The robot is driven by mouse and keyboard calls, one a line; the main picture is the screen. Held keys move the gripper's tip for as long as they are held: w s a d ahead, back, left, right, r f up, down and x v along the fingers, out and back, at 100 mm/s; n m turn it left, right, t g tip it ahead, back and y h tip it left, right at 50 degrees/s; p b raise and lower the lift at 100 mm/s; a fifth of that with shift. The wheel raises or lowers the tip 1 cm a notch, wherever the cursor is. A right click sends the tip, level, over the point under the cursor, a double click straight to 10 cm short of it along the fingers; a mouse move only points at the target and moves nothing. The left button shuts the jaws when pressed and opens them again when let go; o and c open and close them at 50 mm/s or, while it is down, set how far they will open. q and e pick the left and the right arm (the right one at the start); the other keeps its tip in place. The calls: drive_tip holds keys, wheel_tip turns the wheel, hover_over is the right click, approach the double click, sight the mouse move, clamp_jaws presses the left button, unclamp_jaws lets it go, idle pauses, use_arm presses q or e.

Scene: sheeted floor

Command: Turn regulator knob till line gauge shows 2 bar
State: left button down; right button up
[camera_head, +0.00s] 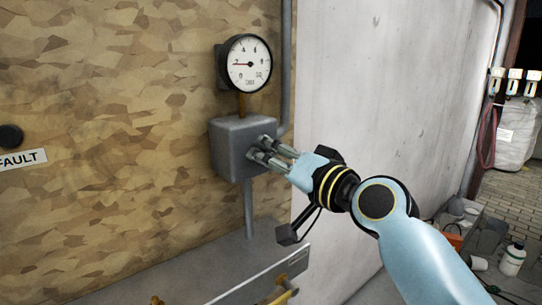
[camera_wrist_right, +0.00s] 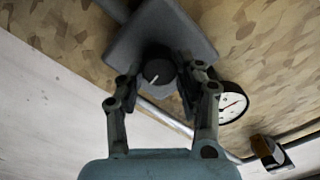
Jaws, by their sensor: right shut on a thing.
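The regulator is a grey box (camera_head: 230,145) on the chipboard wall, with the round line gauge (camera_head: 248,62) above it. The gauge's red needle points left, at about the 2 mark. The gauge also shows in the right wrist view (camera_wrist_right: 234,102). My right gripper (camera_head: 258,149) reaches the right side of the box. In the right wrist view, its fingers stand on both sides of the dark round knob (camera_wrist_right: 158,73), shut on it. The knob's white mark points down and left there. In the head view the fingers mostly hide the knob. My left gripper is not in view.
Grey pipes (camera_head: 286,65) run up beside the gauge and down below the box. A metal ledge (camera_head: 262,280) with brass fittings lies below. A black button (camera_head: 10,137) and FAULT label (camera_head: 22,159) are at left. Bottles and clutter stand at far right.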

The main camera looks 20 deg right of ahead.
drive_tip(key=o, duration=1.1)
drive_tip(key=shift+o, duration=0.2)
drive_tip(key=v, duration=1.2)
